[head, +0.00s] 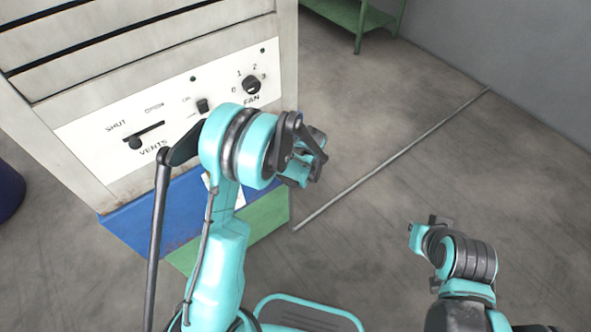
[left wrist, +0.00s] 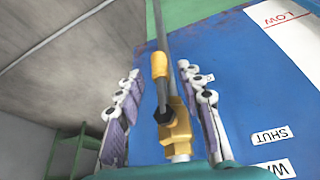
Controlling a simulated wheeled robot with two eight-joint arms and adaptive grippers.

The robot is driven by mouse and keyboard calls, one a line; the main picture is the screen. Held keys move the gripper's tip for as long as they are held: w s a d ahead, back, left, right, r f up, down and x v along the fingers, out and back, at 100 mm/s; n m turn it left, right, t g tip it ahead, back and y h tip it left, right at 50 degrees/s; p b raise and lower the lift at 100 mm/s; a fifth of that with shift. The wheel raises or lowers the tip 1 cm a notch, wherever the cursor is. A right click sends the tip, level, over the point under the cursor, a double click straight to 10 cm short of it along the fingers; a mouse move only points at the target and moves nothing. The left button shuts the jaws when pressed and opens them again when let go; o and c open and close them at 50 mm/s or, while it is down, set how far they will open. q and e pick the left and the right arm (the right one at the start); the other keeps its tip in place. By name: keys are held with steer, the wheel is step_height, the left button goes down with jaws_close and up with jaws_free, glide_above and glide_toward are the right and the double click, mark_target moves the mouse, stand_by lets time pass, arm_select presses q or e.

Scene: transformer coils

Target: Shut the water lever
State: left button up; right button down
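The water lever (left wrist: 160,68), a yellow-sleeved handle on a brass valve (left wrist: 180,130) with a dark nut, shows in the left wrist view. It lies roughly in line with a grey pipe (left wrist: 160,20) against a blue panel (left wrist: 230,65). My left gripper (left wrist: 162,95) is open, with one finger on either side of the lever and valve and visible gaps. In the head view my left gripper (head: 308,160) is beside the cabinet's right side, and the lever is hidden there. My right gripper (head: 425,232) hangs over the floor at right, apart from everything; its opening is unclear.
The cabinet's white panel (head: 95,140) carries a vents slider and a fan knob (head: 251,85). Upside-down labels, one reading SHUT (left wrist: 270,135), are beside the valve. A long rod (head: 395,155) crosses the floor. A green table (head: 350,15) stands behind. Floor at right is clear.

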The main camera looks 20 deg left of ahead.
arm_select(q)
steer(key=shift+b+x, duration=0.35)
steer(key=shift+x, duration=0.95)
jaws_close()
steer(key=shift+a, duration=0.1)
